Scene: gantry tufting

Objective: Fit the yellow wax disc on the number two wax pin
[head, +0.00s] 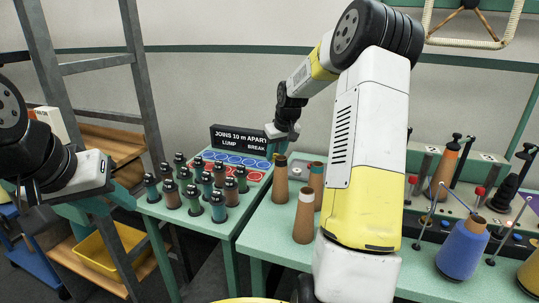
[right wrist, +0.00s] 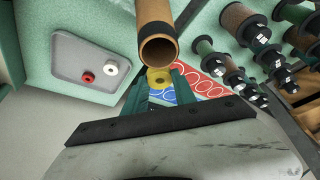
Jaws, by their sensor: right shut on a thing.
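The yellow wax disc (right wrist: 158,79) is a small ring with a hole, held between the teal fingers of my right gripper (right wrist: 160,88). In the head view my right gripper (head: 281,138) is above the far left part of the right-hand green table, near the brown cones; the disc cannot be made out there. I cannot make out a number two wax pin. Machine units with dark posts (head: 457,140) stand at the right, partly behind my right arm.
A grey tray (right wrist: 68,45) holds a red disc (right wrist: 87,77) and a white disc (right wrist: 111,68). A brown cone (right wrist: 157,22) is close to my right gripper. Several spools (head: 193,200) crowd the left table. A blue cone (head: 462,250) stands at the right.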

